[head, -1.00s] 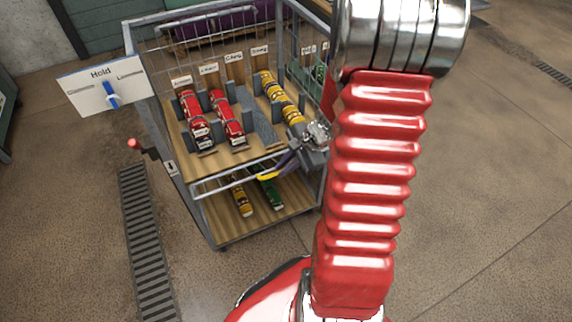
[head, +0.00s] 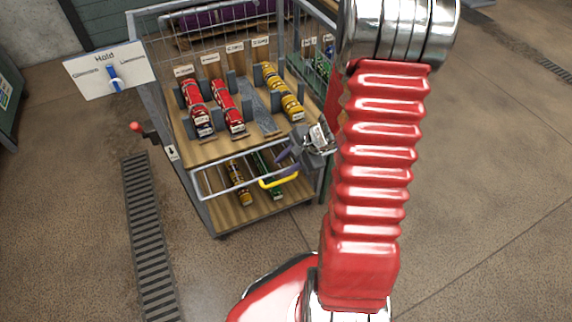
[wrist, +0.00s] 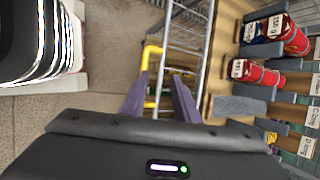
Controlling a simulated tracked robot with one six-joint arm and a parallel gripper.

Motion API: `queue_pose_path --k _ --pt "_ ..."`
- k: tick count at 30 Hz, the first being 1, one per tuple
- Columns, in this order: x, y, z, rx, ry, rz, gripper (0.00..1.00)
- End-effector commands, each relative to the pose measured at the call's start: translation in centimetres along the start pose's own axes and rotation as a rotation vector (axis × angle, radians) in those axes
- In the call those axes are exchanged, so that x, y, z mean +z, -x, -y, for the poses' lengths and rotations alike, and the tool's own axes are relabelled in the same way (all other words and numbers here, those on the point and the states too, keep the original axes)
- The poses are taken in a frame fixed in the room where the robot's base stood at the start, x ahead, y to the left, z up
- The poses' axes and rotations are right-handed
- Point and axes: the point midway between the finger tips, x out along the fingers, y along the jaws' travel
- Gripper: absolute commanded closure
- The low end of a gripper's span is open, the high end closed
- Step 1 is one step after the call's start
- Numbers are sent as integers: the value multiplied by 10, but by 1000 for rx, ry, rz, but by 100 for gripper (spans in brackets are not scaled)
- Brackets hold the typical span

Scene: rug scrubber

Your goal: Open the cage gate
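The cage gate (head: 212,191) is a pale wire frame low on the front of the shelf cart. It has a yellow handle (head: 278,182) near its right side. In the wrist view the gate's wires (wrist: 186,50) run upward just beyond my fingers, and the yellow handle (wrist: 150,62) shows as a bent bar. My gripper (head: 284,160) is at the cart's right front, just above the handle. In the wrist view its two purple fingers (wrist: 160,82) are apart, with part of the yellow handle seen between them. I cannot tell whether they touch it.
The cart's upper shelf holds red extinguisher-like cylinders (head: 227,106) and yellow ones (head: 282,92) between grey dividers. More cylinders lie on the lower shelf (head: 245,213). A "Hold" sign (head: 108,70) and a red-knobbed lever (head: 136,127) are at the left. Floor on the right is clear.

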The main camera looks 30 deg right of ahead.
Motion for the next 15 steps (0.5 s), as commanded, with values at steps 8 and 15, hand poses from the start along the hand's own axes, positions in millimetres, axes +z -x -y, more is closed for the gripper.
queue_pose_path --k 8,15 --pt "0 0 1 0 1 0 71" --pt "0 13 1 -3 1 0 71"
